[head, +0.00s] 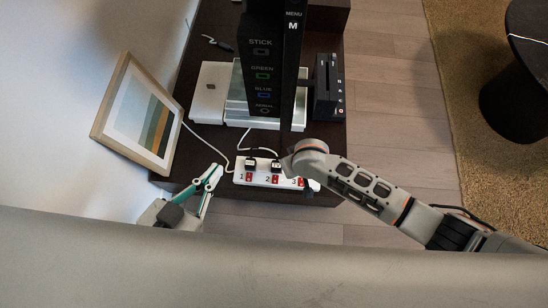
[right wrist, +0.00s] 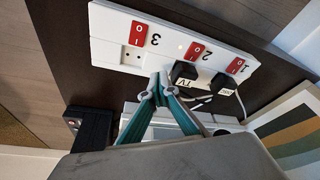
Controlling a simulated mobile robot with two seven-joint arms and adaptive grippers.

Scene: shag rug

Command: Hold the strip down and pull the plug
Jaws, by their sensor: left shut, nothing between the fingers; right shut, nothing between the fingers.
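The white power strip (head: 262,181) lies on the dark cabinet top near its front edge, with red switches numbered 1, 2 and 3. Black plugs sit in sockets 1 (head: 250,163) and 2 (head: 276,165). In the right wrist view, the plug in socket 2 (right wrist: 184,73) is labelled TV, and socket 3 is empty. My left gripper (head: 216,172) is shut and empty, just left of the strip's left end. My right gripper (right wrist: 157,88) is shut and empty, its tips by the strip's edge near the TV plug; contact is unclear. In the head view my right arm hides those fingers and the strip's right end.
A tall black panel (head: 262,60) stands behind the strip on a silver base. A white device (head: 210,92) lies left of it, a black box (head: 328,88) right. A framed picture (head: 138,112) leans at the left wall. White cables run behind the strip.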

